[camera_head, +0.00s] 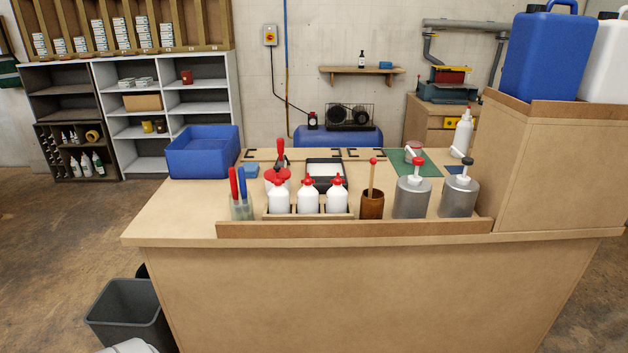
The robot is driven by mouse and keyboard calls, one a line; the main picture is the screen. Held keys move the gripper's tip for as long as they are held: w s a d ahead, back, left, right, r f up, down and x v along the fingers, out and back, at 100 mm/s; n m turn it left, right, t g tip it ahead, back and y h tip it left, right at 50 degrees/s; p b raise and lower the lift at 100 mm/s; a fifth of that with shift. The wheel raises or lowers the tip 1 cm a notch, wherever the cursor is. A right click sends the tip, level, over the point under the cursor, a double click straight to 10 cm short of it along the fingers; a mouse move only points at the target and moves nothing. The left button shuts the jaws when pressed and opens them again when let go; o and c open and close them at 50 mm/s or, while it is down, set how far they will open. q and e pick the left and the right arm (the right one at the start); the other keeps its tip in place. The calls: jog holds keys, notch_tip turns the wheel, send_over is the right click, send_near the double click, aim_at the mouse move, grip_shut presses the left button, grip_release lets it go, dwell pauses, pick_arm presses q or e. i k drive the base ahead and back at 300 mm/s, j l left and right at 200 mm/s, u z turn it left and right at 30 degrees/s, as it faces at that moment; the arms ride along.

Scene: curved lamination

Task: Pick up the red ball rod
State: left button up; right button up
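The red ball rod (372,176) is a thin wooden stick with a small red ball on top. It stands nearly upright in a brown wooden cup (372,206) near the front edge of the workbench (180,216). Its lower end is hidden inside the cup.
White bottles with red caps (308,200) stand left of the cup, and metal pump cans (412,198) stand right. A low wooden ledge (350,228) runs along the front. A blue bin (203,152) is at the back left. A tall wooden box (550,160) blocks the right.

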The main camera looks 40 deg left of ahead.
aim_at(373, 161)
jog(key=i+j+u, duration=0.45)
jog(key=i+u, duration=0.2)
jog(key=i, duration=0.15)
jog(key=i+j+u, duration=0.1)
jog(key=i+u, duration=0.25)
jog(key=i, duration=0.55)
